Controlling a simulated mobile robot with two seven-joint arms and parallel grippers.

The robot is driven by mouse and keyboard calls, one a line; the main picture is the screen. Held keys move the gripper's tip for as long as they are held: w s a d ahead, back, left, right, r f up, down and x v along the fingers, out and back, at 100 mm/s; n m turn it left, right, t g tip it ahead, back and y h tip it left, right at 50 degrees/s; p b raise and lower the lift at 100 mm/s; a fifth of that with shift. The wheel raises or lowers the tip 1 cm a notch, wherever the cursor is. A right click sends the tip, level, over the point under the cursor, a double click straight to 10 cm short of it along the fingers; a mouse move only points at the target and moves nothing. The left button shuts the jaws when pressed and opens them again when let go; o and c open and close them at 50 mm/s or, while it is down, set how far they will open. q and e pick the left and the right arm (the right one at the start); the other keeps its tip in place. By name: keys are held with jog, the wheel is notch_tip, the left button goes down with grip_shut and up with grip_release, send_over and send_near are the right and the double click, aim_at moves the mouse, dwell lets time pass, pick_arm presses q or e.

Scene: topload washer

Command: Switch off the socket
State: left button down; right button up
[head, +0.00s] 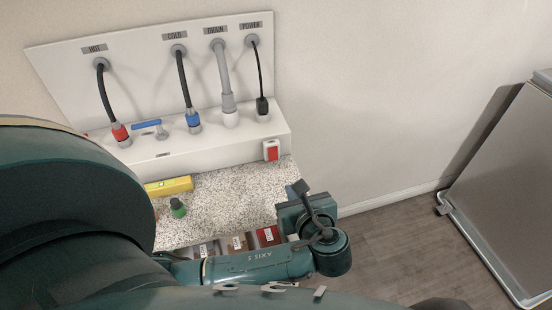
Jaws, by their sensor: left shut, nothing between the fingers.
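The socket switch (271,150) is a small red rocker in a white frame. It sits at the right end of the front face of the white ledge (220,139), below the power outlet. My left arm reaches in from the left, across the bottom of the view. My left gripper (299,187) is at the end of this arm, shut and empty, just below and right of the switch in the picture. It does not cover the switch, and a gap shows between them. Its fingertips are small and partly hidden by the wrist. My right gripper is not in view.
Hot, cold, drain and power lines run from the wall panel (140,75) to the ledge. A yellow level (168,186) and a green-capped bottle (177,208) stand on the speckled counter (225,195). Small boxes (238,243) lie near its front. A grey metal panel (505,185) stands at right.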

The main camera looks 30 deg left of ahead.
aim_at(273, 159)
pick_arm(q)
jog(key=x, duration=0.8)
jog(key=r+x, duration=0.1)
jog(key=x, duration=0.3)
jog(key=shift+w+a+f, duration=0.15)
jog(key=shift+w+a, duration=0.2)
jog(key=shift+w, duration=0.15)
jog(key=shift+w+a+f, duration=0.15)
jog(key=shift+w+a, duration=0.15)
jog(key=shift+a, duration=0.1)
